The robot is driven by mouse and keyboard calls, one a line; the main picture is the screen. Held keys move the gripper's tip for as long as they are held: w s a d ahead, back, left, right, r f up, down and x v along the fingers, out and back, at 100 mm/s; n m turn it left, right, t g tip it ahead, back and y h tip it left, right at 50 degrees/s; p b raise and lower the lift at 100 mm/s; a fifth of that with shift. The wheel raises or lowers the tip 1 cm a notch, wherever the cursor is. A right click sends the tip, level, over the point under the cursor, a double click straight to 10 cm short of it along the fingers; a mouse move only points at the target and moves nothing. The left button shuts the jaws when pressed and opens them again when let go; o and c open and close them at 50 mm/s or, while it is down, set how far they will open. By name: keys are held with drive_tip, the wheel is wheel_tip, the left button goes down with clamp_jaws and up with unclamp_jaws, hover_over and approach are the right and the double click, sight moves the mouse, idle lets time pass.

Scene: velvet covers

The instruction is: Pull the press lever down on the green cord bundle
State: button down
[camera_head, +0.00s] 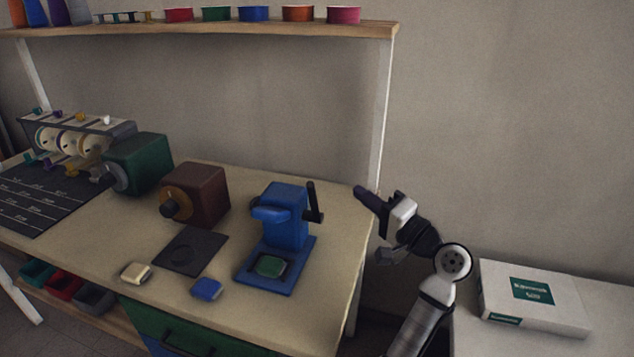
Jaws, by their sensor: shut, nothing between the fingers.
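A blue press (285,215) stands on the bench toward its right end. Its black lever (314,200) sticks up on the press's right side, close to upright. A green bundle (270,266) lies on the press base, under the blue head, which is above and apart from it. My gripper (364,196) is shut and empty. It is in the air to the right of the lever, apart from it, near the bench's right edge and the white post.
A brown box (195,193) and a green box (139,163) with round fronts stand left of the press. A dark mat (189,251), a cream block (136,272) and a blue block (207,289) lie in front. A white carton (533,297) sits at right. A shelf (200,30) runs above.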

drive_tip(key=shift+s+d, duration=0.15)
drive_tip(key=r+p+x, duration=0.1)
drive_tip(key=p+x, duration=0.3)
drive_tip(key=x, duration=0.6)
drive_tip(key=shift+s+a+f+p, duration=0.2)
drive_tip(key=shift+s+a+f, duration=0.15)
drive_tip(key=shift+s, duration=0.2)
drive_tip(key=shift+s+a+f+p, duration=0.15)
drive_tip(key=shift+s+a+f, duration=0.15)
drive_tip(key=shift+s+f, duration=0.15)
drive_tip(key=shift+s+a+f+p, duration=0.2)
drive_tip(key=shift+s+a+f, duration=0.1)
drive_tip(key=shift+s, duration=0.3)
drive_tip(key=shift+s+f+b, duration=0.1)
drive_tip(key=shift+f+b, duration=0.05)
drive_tip(key=shift+b, duration=0.25)
